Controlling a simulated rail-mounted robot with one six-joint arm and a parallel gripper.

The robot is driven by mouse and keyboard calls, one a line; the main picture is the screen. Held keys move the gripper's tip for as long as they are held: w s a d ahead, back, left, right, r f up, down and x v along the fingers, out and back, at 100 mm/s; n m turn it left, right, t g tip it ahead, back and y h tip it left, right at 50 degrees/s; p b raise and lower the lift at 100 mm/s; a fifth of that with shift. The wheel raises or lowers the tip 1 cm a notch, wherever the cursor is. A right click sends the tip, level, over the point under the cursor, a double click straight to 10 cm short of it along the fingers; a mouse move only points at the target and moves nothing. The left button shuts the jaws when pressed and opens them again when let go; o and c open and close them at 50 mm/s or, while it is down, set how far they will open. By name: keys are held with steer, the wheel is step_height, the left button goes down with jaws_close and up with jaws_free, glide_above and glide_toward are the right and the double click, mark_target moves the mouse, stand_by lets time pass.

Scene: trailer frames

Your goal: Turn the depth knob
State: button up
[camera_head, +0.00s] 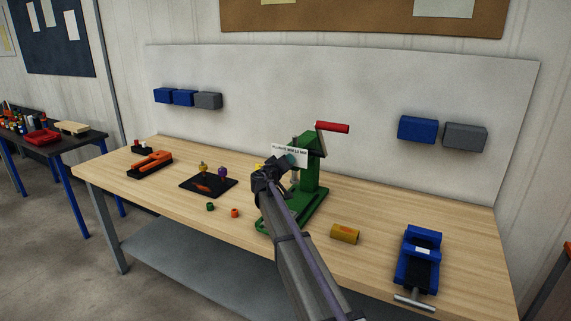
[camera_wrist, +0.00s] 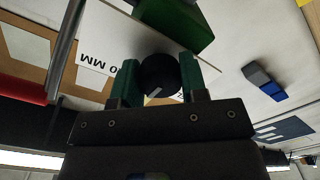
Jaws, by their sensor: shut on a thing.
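A green machine (camera_head: 309,178) with a red-handled lever (camera_head: 332,127) stands on the wooden workbench. A white label plate (camera_head: 289,152) is on its front. In the wrist view, the round black depth knob (camera_wrist: 158,72) with a pale mark line sits between the two green fingers of my gripper (camera_wrist: 160,80). My gripper is shut on it. Part of the plate's lettering, "MM", shows upside down beside the knob. In the head view, my gripper (camera_head: 270,172) is at the machine's front left, and my arm hides the knob and part of the green base.
A yellow cylinder (camera_head: 345,233) and a blue vise (camera_head: 417,258) are to the right. To the left are a black tray (camera_head: 208,186), small green (camera_head: 210,207) and orange (camera_head: 235,213) pieces, and an orange-and-black tool (camera_head: 150,164). Blue and grey bins hang on the back panel.

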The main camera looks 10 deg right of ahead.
stand_by(0.4)
steer(key=o, duration=0.9)
steer(key=shift+s, duration=0.1)
steer(key=v, duration=1)
steer(key=shift+s+a, duration=0.15)
steer(key=shift+s, duration=0.15)
